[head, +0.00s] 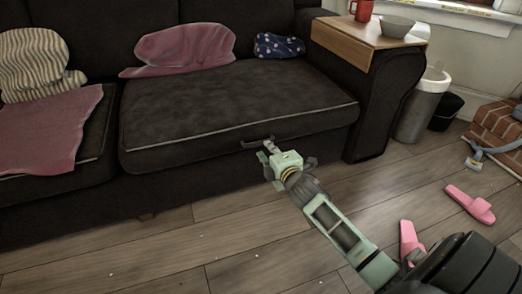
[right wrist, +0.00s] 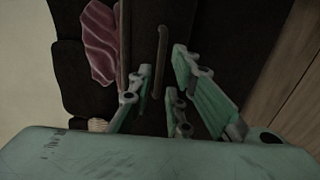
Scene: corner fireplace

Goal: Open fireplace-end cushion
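The fireplace-end cushion (head: 235,100) is the dark seat cushion on the right of the sofa. It lies flat, with pale piping along its front edge. A dark handle (head: 256,143) sits on the front, just below the piping. My right gripper (head: 269,148) is at this handle. In the right wrist view its fingers (right wrist: 160,95) are spread apart, and the handle bar (right wrist: 160,62) shows in the gap between them, near the tips. I cannot tell whether either finger touches it. My left gripper is not in view.
A pink throw (head: 185,48) and a blue patterned cushion (head: 278,46) lie at the seat's back. A wooden armrest tray (head: 365,38) holds a red mug (head: 361,10) and a bowl (head: 397,27). Pink slippers (head: 470,204), a bin (head: 423,105) and brick hearth (head: 497,128) are right.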

